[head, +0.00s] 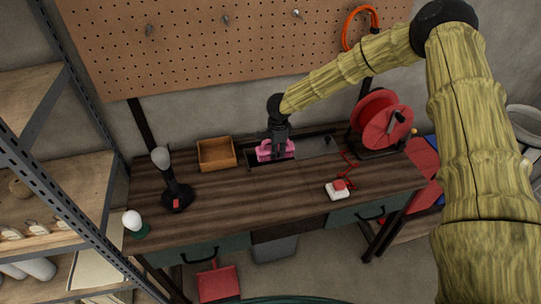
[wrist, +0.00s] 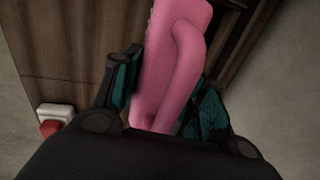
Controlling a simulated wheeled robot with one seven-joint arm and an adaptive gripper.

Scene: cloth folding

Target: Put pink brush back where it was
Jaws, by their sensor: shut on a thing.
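The pink brush (head: 276,149) is at the back of the brown workbench (head: 250,192) in the head view, beneath my gripper (head: 277,143). In the wrist view the pink brush (wrist: 168,60) lies between the two teal-padded fingers of my gripper (wrist: 160,95), which are shut on it. The brush is over or beside a dark rectangular opening (head: 258,161) in the bench top. I cannot tell whether it touches the bench.
A wooden box (head: 216,154) stands left of my gripper. A red cable reel (head: 381,122) is at the right. A white-and-red button (head: 338,189) sits near the front, also in the wrist view (wrist: 54,119). A lamp (head: 172,182) stands left. The middle of the bench is clear.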

